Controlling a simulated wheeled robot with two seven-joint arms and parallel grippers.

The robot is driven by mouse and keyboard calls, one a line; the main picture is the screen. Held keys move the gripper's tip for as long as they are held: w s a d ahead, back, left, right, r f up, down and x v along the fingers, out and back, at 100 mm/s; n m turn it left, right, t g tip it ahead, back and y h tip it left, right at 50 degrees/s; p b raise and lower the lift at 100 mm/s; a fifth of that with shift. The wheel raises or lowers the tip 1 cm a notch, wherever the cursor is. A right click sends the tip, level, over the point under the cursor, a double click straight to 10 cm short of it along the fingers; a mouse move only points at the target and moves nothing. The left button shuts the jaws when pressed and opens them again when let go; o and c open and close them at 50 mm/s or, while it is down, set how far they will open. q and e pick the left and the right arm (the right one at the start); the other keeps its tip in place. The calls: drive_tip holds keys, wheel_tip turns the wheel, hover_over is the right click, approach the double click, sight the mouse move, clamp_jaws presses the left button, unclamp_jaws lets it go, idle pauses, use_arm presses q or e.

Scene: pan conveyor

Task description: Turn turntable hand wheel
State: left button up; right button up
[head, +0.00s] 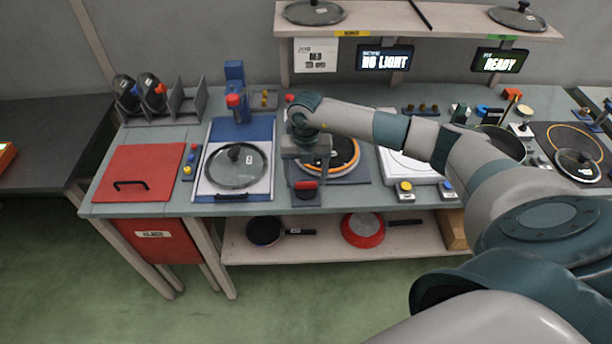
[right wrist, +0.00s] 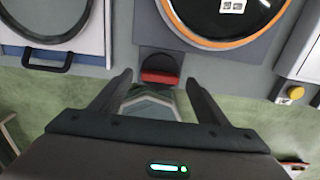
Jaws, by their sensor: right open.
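The turntable (head: 345,160) is a dark disc with an orange ring on a grey-blue base, in the middle of the bench. It also shows at the top of the right wrist view (right wrist: 212,42). A red-topped piece on a dark mount, apparently the hand wheel (head: 306,184), sits at the base's front left; it shows in the right wrist view (right wrist: 160,77). My right gripper (head: 305,165) hangs above the turntable's left side. In the right wrist view its open fingers (right wrist: 158,79) appear either side of the red piece, with gaps; contact cannot be seen. My left gripper is out of view.
Left of the turntable, a glass lid (head: 235,165) lies on a blue and white station, beside a red panel (head: 145,172). A white unit with a yellow button (head: 404,187) stands to the right. Pans (head: 363,230) lie on the lower shelf. The floor in front is clear.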

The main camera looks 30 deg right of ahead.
drive_tip(key=shift+f, duration=0.75)
drive_tip(key=c, duration=1.1)
drive_tip(key=shift+o, duration=0.3)
